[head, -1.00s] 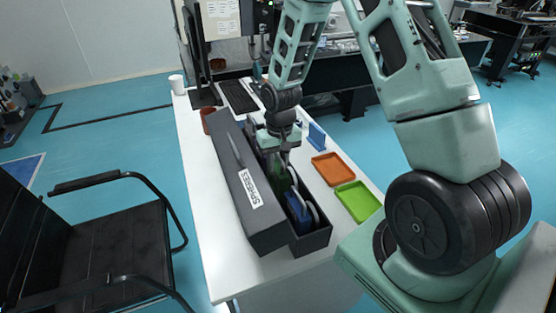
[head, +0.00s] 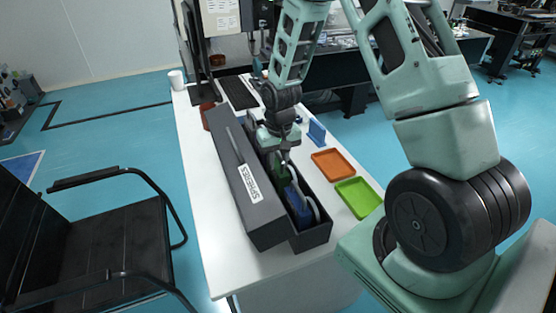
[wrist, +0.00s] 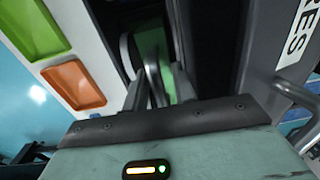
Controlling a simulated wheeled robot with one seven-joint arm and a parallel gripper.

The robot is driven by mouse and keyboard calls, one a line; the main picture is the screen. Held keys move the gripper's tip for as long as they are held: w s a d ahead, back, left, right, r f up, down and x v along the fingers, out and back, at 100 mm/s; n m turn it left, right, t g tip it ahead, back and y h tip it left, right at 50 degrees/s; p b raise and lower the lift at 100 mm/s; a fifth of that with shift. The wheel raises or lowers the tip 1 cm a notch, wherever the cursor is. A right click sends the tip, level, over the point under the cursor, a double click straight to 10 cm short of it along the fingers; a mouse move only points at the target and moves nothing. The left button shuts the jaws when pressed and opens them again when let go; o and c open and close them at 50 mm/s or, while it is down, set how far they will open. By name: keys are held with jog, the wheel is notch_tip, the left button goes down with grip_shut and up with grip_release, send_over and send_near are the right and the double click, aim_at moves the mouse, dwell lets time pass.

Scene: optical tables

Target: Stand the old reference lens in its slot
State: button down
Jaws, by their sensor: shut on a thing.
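My gripper (head: 285,163) reaches down into the long dark box (head: 319,239) labelled SPHERES, near its middle. In the wrist view its fingers (wrist: 150,98) are shut on a thin, round-rimmed lens (wrist: 152,58), seen nearly edge-on. A second round rim (wrist: 126,55) stands just left of it there. A green panel (wrist: 150,36) lies beyond the fingers; it also shows in the head view (head: 281,172). In the near end of the box is a blue piece (head: 299,211) beside a pale round rim. The held lens's lower edge and the slot floor are hidden.
The box's raised lid (head: 262,225) stands along the left side. A keyboard (head: 239,94) and monitor are farther back. The white table (head: 212,232) is clear at front left.

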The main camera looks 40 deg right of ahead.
jog(key=shift+f, duration=0.2)
jog(key=shift+c, duration=1.2)
grip_release()
jog(key=shift+r+p, duration=3.55)
jog(key=shift+r, duration=1)
